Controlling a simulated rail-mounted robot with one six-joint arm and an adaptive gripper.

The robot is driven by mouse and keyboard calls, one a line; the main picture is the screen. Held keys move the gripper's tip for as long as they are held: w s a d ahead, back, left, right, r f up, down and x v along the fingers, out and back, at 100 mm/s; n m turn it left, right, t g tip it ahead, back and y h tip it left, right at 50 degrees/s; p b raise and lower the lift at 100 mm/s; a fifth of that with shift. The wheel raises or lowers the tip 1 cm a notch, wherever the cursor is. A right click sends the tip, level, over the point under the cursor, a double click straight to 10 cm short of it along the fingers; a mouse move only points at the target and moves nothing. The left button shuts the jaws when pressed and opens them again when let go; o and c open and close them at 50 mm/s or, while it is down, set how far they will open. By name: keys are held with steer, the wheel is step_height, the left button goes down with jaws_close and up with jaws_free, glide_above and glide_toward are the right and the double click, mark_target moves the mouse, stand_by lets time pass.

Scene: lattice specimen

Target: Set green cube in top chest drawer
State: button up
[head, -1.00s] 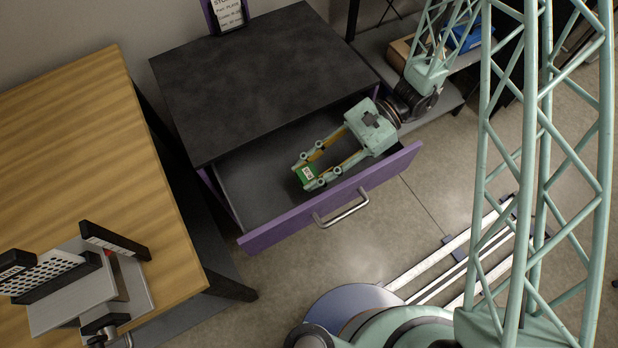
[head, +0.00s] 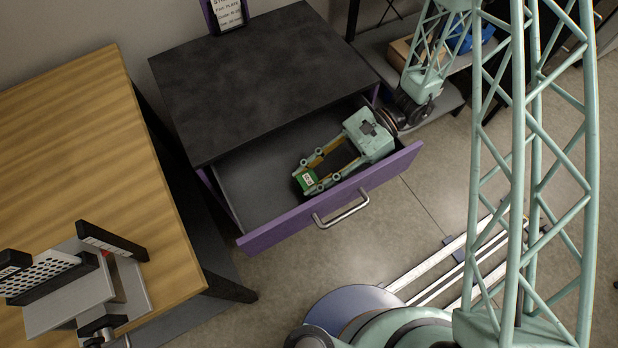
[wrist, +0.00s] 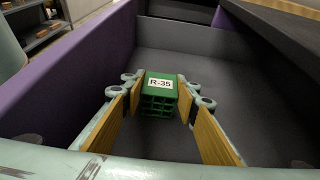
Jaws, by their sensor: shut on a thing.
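The green cube (head: 306,181) is a lattice block with a white label, which reads R-35 in the wrist view (wrist: 159,92). My gripper (head: 308,178) is shut on it, with a fingertip on each side of the cube. Gripper and cube are inside the open top drawer of the chest, which has a purple front (head: 290,222) and a grey inside (head: 250,190). In the wrist view the cube is between the fingers, over the drawer floor (wrist: 215,60). I cannot tell whether its underside touches the floor.
The chest's dark top (head: 260,75) overhangs the back of the drawer. The drawer's metal handle (head: 342,209) faces the room. A wooden table (head: 80,150) with a metal fixture (head: 75,285) stands at left. A shelf with a cardboard box (head: 400,52) is at the back right.

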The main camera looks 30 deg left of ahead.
steer(key=shift+f, duration=0.15)
steer(key=o, duration=0.8)
steer(key=shift+o, duration=0.2)
steer(key=shift+r, duration=0.2)
steer(key=shift+p+v, duration=0.95)
steer(key=shift+v, duration=5.05)
steer(key=shift+f, duration=0.1)
